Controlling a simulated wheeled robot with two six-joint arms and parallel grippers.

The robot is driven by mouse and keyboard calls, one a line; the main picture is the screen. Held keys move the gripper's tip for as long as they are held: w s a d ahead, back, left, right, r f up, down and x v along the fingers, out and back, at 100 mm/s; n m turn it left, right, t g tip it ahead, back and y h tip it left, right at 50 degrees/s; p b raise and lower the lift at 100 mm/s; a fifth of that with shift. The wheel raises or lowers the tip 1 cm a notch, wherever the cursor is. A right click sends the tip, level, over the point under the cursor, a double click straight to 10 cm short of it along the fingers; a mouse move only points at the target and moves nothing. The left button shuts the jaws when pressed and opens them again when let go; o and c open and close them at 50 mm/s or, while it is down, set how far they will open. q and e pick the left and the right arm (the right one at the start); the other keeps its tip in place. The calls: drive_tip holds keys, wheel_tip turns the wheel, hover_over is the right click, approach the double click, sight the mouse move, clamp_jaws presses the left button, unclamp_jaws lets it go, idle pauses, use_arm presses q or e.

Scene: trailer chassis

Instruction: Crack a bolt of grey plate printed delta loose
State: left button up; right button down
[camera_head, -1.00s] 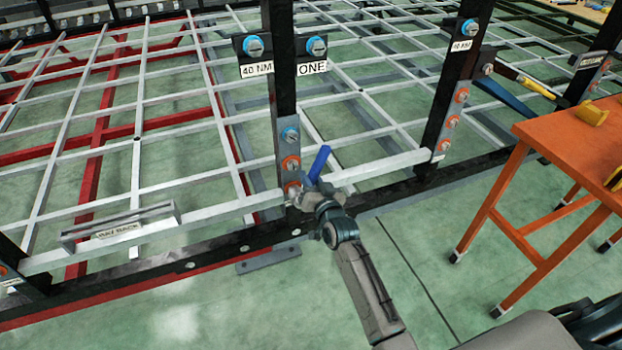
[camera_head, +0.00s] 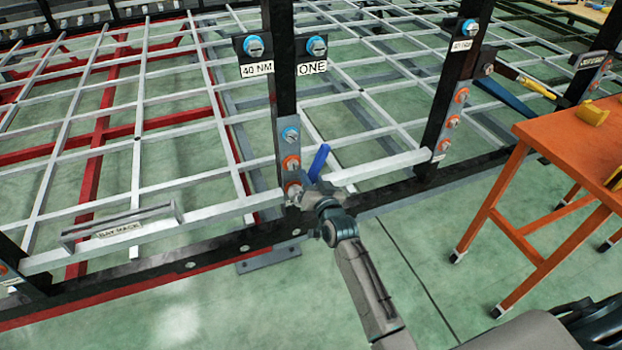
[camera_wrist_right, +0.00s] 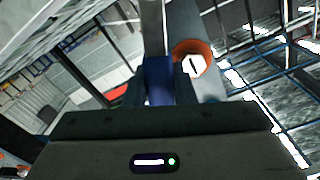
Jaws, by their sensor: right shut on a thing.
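My right gripper (camera_head: 312,192) is at the foot of the middle black post and shut on a blue-handled tool (camera_head: 319,163), whose handle tilts up and right. In the right wrist view the blue handle (camera_wrist_right: 158,80) sits between the fingers. The lowest bolt (camera_head: 291,187) is right beside the gripper. One orange-ringed bolt (camera_wrist_right: 193,64) shows close to the fingers in the wrist view. I cannot read "delta" on any plate, nor see whether the tool is seated on a bolt.
The post bears labels "40 NM" (camera_head: 257,69) and "ONE" (camera_head: 312,67). More plates with bolts are on the right posts (camera_head: 452,122). A yellow-handled tool (camera_head: 537,87) hangs there. An orange table (camera_head: 570,128) stands at right. The green floor in front is clear.

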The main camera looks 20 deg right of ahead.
drive_tip(key=shift+w+r, duration=0.15)
drive_tip(key=shift+w, duration=0.35)
idle(0.4)
drive_tip(key=c, duration=1.8)
unclamp_jaws()
clamp_jaws()
